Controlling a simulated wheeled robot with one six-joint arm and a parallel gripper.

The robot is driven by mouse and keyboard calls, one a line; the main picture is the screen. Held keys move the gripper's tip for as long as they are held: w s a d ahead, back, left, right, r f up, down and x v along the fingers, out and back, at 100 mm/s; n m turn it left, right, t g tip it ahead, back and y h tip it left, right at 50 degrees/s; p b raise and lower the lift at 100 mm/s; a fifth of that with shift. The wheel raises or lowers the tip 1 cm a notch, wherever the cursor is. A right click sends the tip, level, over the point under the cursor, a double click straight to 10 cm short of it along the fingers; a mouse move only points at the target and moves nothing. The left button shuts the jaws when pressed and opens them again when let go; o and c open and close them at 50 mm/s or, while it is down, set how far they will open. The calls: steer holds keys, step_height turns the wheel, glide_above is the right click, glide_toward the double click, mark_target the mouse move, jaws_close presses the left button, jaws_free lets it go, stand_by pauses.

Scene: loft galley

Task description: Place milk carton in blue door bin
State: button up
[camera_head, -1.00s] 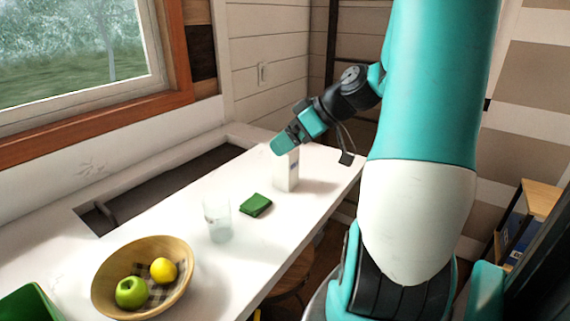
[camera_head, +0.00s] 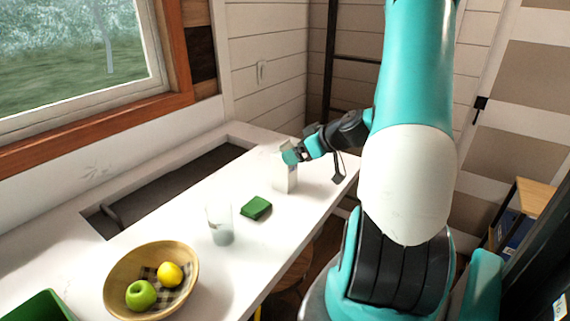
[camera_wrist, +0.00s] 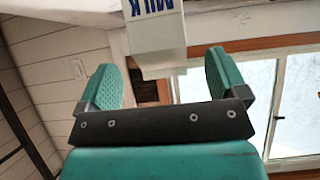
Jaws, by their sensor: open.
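The white milk carton (camera_head: 284,179) stands upright near the far end of the white counter. It also shows in the wrist view, at the top (camera_wrist: 156,38), with blue MILK lettering. My gripper (camera_head: 291,157) is at the carton's upper part in the head view. In the wrist view my gripper (camera_wrist: 163,75) is open, with its two green fingers spread and the carton's end in the gap between and beyond them. Contact cannot be made out. I cannot clearly identify the blue door bin; a blue item (camera_head: 519,233) is partly visible at the right.
A glass (camera_head: 220,224), a green folded cloth (camera_head: 256,208) and a wooden bowl (camera_head: 112,287) with a green apple and a yellow fruit are on the counter. A green container (camera_head: 40,307) is at lower left. A sunken basin (camera_head: 165,185) lies along the window side.

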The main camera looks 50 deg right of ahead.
steer(key=p+x, duration=0.3)
steer(key=x, duration=0.2)
steer(key=shift+w+r+p, duration=0.15)
steer(key=shift+w+p, duration=0.05)
steer(key=shift+p, duration=0.1)
steer(key=shift+w+f, duration=0.2)
steer(key=c, duration=1.2)
steer(key=shift+c, duration=1.1)
steer(key=shift+r, duration=0.1)
